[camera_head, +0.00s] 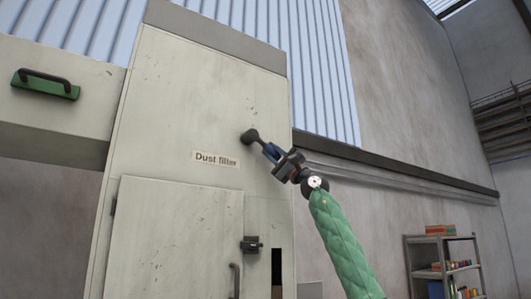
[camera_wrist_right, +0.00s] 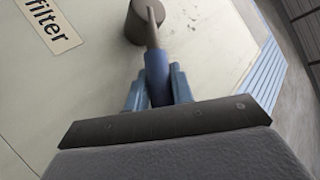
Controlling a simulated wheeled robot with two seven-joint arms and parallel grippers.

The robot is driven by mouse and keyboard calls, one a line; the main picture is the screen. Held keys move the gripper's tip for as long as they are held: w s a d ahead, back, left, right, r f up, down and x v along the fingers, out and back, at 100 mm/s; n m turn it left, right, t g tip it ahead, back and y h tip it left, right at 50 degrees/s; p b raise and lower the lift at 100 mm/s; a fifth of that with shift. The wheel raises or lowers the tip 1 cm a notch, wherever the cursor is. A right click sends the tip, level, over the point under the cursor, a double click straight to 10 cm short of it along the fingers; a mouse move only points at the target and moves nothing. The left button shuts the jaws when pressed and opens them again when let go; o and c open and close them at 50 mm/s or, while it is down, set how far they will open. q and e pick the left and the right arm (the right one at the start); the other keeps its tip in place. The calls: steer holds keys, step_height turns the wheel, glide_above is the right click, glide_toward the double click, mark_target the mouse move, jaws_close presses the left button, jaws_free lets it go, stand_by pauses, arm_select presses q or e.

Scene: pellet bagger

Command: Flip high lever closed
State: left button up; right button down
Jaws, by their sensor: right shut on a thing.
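The high lever (camera_head: 250,136) has a dark round hub on the pale cabinet front, just right of the "Dust filter" label (camera_head: 216,160). Its shaft points down and to the right in the head view. My right gripper (camera_head: 271,153) is shut on the lever's blue grip. In the right wrist view the hub (camera_wrist_right: 146,20) is at the top, and the blue grip (camera_wrist_right: 157,78) lies between the fingers of my right gripper (camera_wrist_right: 158,88). The far end of the grip is hidden by the gripper. My left gripper is not in view.
The cabinet door (camera_head: 170,240) below has a dark latch (camera_head: 251,244) and a handle (camera_head: 235,280). A green plate with a dark handle (camera_head: 45,84) is at the upper left. A shelf with several items (camera_head: 445,240) stands at the lower right. The space right of the cabinet looks open.

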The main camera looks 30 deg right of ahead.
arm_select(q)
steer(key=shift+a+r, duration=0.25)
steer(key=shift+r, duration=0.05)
arm_select(e)
steer(key=shift+f, duration=0.1)
steer(key=c, duration=1.5)
jaws_free()
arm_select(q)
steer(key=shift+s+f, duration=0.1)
arm_select(e)
steer(key=shift+f, duration=0.1)
